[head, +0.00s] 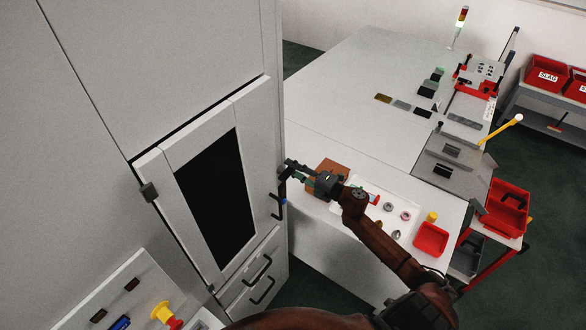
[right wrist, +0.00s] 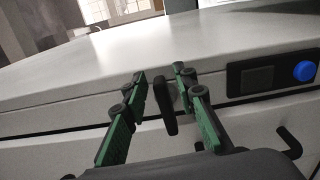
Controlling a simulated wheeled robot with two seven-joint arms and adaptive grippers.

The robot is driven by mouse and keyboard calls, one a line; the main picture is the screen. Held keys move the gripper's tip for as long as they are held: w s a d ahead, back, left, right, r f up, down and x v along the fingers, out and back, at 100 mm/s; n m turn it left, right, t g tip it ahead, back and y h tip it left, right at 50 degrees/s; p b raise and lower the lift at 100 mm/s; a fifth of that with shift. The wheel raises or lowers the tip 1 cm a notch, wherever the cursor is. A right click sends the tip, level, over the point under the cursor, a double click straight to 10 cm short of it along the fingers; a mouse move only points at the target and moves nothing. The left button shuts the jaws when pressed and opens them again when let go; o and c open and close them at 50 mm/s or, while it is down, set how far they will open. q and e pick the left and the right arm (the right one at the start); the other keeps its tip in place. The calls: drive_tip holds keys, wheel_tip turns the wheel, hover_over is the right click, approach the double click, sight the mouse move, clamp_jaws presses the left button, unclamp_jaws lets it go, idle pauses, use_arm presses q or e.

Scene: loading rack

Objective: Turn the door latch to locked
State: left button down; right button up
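The door latch is a short black lever (right wrist: 165,104) on the pale cabinet front, in the right wrist view. My right gripper (right wrist: 161,84) has its two green-and-black fingers apart, one on each side of the lever, with gaps visible between. In the head view my right gripper (head: 291,172) reaches the right edge of the cabinet door (head: 166,174), which has a dark window. The latch (head: 282,188) shows there as a small dark shape, partly hidden by the fingers. The door looks closed. My left gripper is not in view.
A blue button on a dark plate (right wrist: 270,74) sits beside the latch, and a black door handle (head: 277,210) is below. A white table (head: 345,85) stands right of the cabinet, with a brown block (head: 326,170) and a red bin (head: 431,238). Drawer handles (head: 259,270) are lower down.

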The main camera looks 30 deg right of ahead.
drive_tip(key=shift+a, duration=0.1)
drive_tip(key=v, duration=1.2)
idle(0.4)
